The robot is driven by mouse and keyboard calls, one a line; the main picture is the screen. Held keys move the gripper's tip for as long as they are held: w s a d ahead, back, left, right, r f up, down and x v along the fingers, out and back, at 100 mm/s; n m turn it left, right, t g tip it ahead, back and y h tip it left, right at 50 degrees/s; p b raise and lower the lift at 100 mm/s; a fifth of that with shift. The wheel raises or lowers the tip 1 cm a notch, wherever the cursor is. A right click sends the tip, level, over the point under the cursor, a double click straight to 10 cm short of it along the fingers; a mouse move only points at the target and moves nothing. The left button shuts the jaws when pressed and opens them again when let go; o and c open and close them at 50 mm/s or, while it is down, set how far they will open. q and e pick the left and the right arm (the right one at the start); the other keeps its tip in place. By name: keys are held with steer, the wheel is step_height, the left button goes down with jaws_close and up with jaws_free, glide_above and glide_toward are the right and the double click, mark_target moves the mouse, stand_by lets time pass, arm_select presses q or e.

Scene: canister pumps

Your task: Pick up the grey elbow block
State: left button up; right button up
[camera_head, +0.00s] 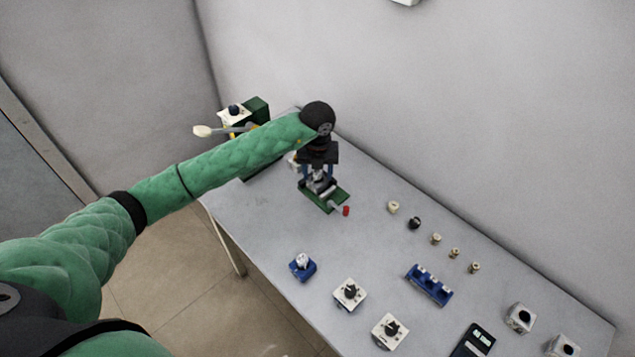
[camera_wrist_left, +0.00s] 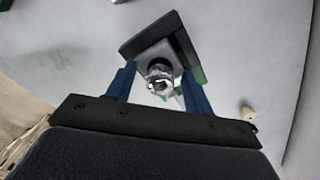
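The grey elbow block (camera_wrist_left: 158,55) appears between my left gripper's blue fingers in the left wrist view, with a round shiny fitting on its near side and a dark L-shaped edge around it. In the head view it is a small grey shape (camera_head: 321,184) above a green base (camera_head: 333,198), partly hidden by the gripper. My left gripper (camera_head: 318,178) points down over it from above. Its fingers (camera_wrist_left: 158,92) stand apart, one on each side, with a visible gap on the left. My right gripper is not in view.
A red-tipped part (camera_head: 346,211) sticks out beside the green base. A green machine with a pale-ended lever (camera_head: 203,131) stands at the table's back left corner. Blue and white blocks (camera_head: 350,293), a blue rack (camera_head: 428,285) and several small fittings (camera_head: 436,239) lie to the right.

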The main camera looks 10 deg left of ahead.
arm_select(q)
steer(key=c, duration=1.1)
steer(key=shift+r, duration=0.15)
